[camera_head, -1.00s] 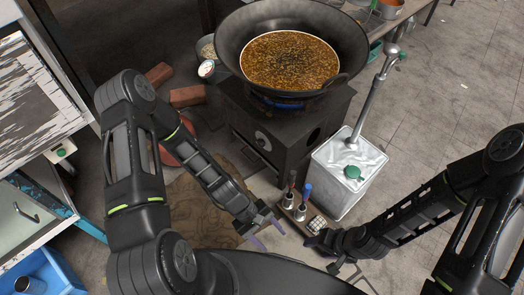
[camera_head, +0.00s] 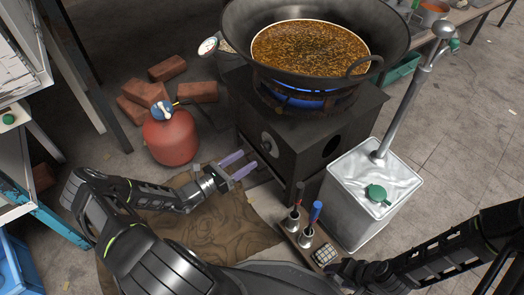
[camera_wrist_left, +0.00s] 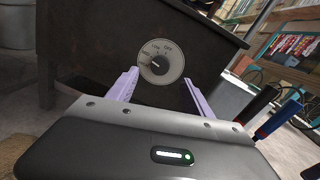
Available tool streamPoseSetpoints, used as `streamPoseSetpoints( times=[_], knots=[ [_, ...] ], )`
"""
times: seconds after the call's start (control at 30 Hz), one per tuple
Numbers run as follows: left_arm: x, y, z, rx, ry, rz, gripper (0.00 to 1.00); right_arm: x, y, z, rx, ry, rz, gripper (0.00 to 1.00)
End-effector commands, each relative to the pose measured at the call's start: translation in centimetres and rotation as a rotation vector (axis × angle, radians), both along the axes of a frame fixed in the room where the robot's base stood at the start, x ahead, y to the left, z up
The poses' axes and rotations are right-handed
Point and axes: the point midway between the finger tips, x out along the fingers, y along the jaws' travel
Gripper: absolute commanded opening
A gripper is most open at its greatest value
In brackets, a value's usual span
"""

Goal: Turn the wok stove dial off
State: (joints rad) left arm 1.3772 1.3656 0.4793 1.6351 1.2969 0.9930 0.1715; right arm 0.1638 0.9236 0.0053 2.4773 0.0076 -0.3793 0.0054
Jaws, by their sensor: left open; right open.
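The wok stove (camera_head: 300,150) is a dark box with a blue flame burning under the wok (camera_head: 315,50), which holds bubbling brown liquid. Its dial (camera_head: 267,143) is on the front face.
Brown cloth (camera_head: 215,225) covers the floor below my left arm.

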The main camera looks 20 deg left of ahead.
Motion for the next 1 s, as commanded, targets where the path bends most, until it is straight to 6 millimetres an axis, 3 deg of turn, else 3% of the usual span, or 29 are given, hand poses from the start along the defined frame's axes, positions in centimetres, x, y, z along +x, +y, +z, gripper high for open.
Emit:
streamPoseSetpoints(
  times=[0.23, 0.6, 1.0],
  knots=[
    [1.4, -0.8, -0.2, 0.001, -0.001, -0.003, 0.59, 0.1, 0.0, -0.7, 0.0, -0.002, -0.001, 0.54],
    [6.2, -3.2, -0.3, 0.002, 0.0, -0.004, 0.59, 0.3, 0.1, -2.5, -0.002, -0.009, -0.004, 0.54],
    [7.0, -3.6, 0.0, 0.002, 0.001, -0.002, 0.59, 0.4, 0.1, -2.6, -0.002, -0.011, -0.005, 0.54]
  ],
)
